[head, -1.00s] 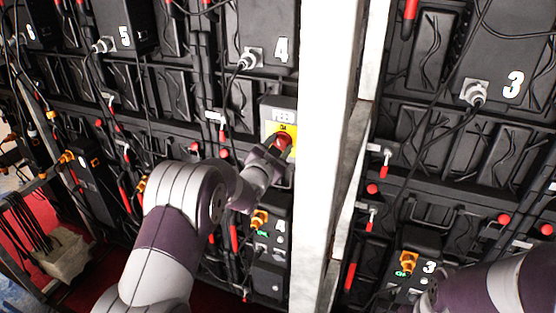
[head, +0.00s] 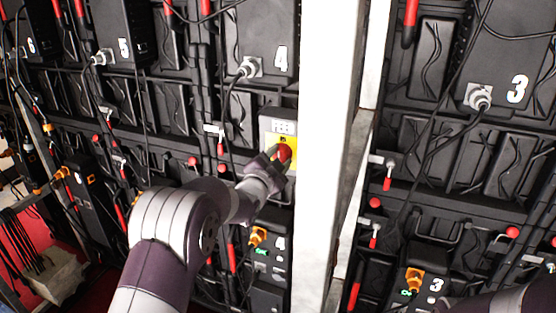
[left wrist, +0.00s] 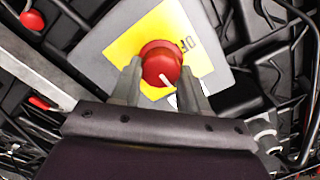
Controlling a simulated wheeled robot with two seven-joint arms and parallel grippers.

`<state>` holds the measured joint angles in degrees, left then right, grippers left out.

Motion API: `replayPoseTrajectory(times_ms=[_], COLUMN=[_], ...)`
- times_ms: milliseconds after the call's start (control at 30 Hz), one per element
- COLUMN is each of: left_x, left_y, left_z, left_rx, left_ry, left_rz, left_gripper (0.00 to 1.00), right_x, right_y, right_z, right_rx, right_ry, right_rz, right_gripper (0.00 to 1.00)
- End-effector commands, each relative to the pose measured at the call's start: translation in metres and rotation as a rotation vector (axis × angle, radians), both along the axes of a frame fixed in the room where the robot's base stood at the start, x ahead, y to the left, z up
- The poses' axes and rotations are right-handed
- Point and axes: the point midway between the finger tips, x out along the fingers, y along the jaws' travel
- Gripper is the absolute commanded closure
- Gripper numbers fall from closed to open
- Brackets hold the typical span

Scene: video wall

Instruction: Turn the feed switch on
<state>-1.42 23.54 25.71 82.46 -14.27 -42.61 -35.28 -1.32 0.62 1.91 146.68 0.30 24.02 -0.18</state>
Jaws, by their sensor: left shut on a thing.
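The feed switch is a grey box with a yellow plate (head: 273,143) and a round red knob (head: 284,152), mounted beside the white post. In the left wrist view the red knob (left wrist: 160,62) shows a white mark pointing down and slightly right. Part of an "OFF" label shows on the plate's right side. My left gripper (head: 281,158) is shut on the knob, its fingers on either side of it in the left wrist view (left wrist: 160,80).
A white post (head: 324,130) stands just right of the switch. Black numbered panel backs, cables and red handles surround it. An orange connector (head: 257,236) sits below the switch. A pale box (head: 55,275) stands on the red floor at lower left.

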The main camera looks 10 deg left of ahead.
Motion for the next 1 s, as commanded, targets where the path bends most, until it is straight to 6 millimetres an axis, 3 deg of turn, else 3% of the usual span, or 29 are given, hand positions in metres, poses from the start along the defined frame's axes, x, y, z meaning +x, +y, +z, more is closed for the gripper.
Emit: replayPoseTrajectory(times_ms=[67,100,167,433,567,1000], left_x=[0.0,0.0,0.0,-0.001,-0.012,-0.113], left_y=[0.0,0.0,0.0,0.0,0.002,0.022], left_z=[-0.002,-0.002,-0.002,-0.001,-0.002,-0.002], left_rx=[0.003,0.002,0.002,0.0,0.0,0.001], left_ry=[0.004,0.005,0.004,0.001,0.0,0.0], left_rz=[-0.001,-0.001,-0.001,0.0,0.0,0.001], left_gripper=[0.86,0.46,0.3,0.3,0.3,0.3], right_x=[0.0,0.0,0.0,0.0,0.0,0.0], right_y=[0.0,0.0,0.0,0.0,0.0,0.0], right_z=[0.0,0.0,0.0,0.0,-0.005,-0.029], right_rx=[0.0,0.0,0.0,0.0,0.0,0.0], right_ry=[0.0,0.0,0.0,0.0,0.0,0.0], right_rz=[0.0,0.0,0.0,0.0,0.0,0.0], right_gripper=[1.0,1.0,1.0,1.0,1.0,1.0])
